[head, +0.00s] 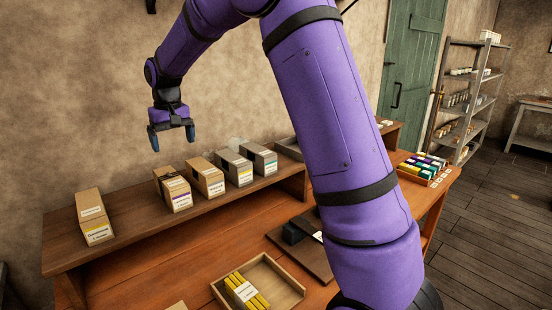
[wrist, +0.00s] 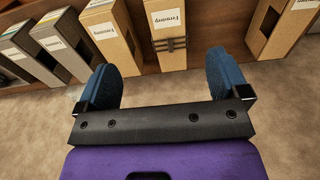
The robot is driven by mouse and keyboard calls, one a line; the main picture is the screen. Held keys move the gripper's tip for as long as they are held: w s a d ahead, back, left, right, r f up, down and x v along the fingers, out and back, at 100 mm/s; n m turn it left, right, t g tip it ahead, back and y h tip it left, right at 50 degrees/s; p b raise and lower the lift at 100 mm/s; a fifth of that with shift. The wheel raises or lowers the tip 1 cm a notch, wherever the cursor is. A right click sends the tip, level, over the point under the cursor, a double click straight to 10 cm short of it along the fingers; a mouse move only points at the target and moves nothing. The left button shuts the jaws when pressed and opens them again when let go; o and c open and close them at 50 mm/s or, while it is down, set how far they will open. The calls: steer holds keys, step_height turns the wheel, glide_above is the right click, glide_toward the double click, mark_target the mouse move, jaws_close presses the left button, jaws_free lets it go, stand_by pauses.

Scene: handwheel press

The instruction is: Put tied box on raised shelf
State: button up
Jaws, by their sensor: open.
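The tied box (head: 173,190) is a tan carton with a dark band around it and a purple-striped label. It stands on the raised shelf (head: 135,222), beside another tan carton on its right. In the wrist view the tied box (wrist: 168,28) shows its label and dark band, beyond my fingertips and roughly centred between them. My gripper (head: 172,136) is open and empty, pointing down above the tied box and apart from it. Its blue fingers also show in the wrist view (wrist: 162,80).
A tan carton (head: 93,215) stands farther left on the shelf, with a gap before the tied box. Grey cartons (head: 235,166) stand to the right. On the bench below are a wooden tray (head: 292,283) with yellow items and a dark block (head: 293,234). My arm hides part of the bench.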

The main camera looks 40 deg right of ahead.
steer(key=s+d+r+t, duration=0.1)
steer(key=s+r, duration=0.4)
steer(key=s, duration=0.6)
steer(key=s+d+r+t, duration=0.1)
steer(key=s+d+r, duration=0.1)
steer(key=s+r, duration=0.6)
steer(key=s+f+t, duration=0.1)
steer(key=s+f, duration=0.2)
steer(key=s, duration=0.8)
steer(key=s+d+f+t, duration=0.1)
steer(key=s+f, duration=0.2)
steer(key=s, duration=0.7)
steer(key=shift+s+d+t, duration=0.15)
steer(key=shift+s+t, duration=0.25)
